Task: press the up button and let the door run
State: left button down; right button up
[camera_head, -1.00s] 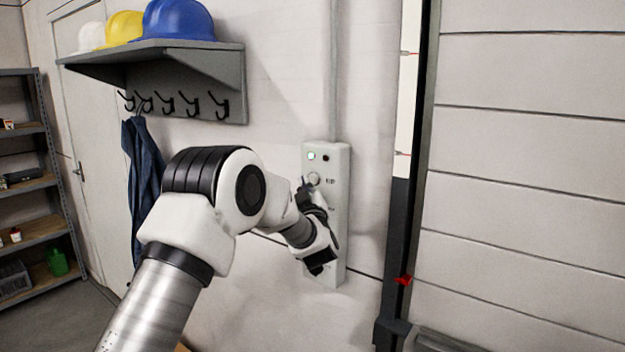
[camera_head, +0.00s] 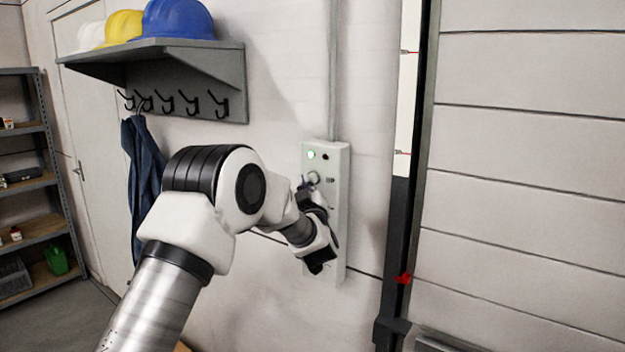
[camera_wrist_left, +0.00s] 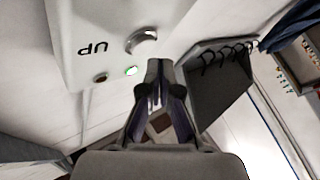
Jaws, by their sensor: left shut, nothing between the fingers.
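A pale control panel (camera_head: 335,220) is on the wall, with a green lamp lit (camera_head: 311,155) and a dark lamp (camera_head: 325,157) at its top. The round up button (camera_head: 314,177) is below them; in the left wrist view the button (camera_wrist_left: 141,40) sits by the upside-down "UP" lettering. My left gripper (camera_head: 308,186) is shut and empty, its fingertips close to the button; I cannot tell whether they touch. It also shows in the left wrist view (camera_wrist_left: 158,66). My wrist hides the panel's middle. The sectional door (camera_head: 530,140) stands at the right. My right gripper is out of view.
A grey shelf (camera_head: 150,45) with helmets and hooks is on the wall at left, a dark blue garment (camera_head: 145,170) hanging below it. A metal rack (camera_head: 35,190) stands at far left. A dark door rail (camera_head: 405,220) runs right of the panel.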

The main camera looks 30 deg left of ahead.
pick_arm(q)
jog(key=shift+w, duration=0.15)
jog(key=shift+w, duration=0.3)
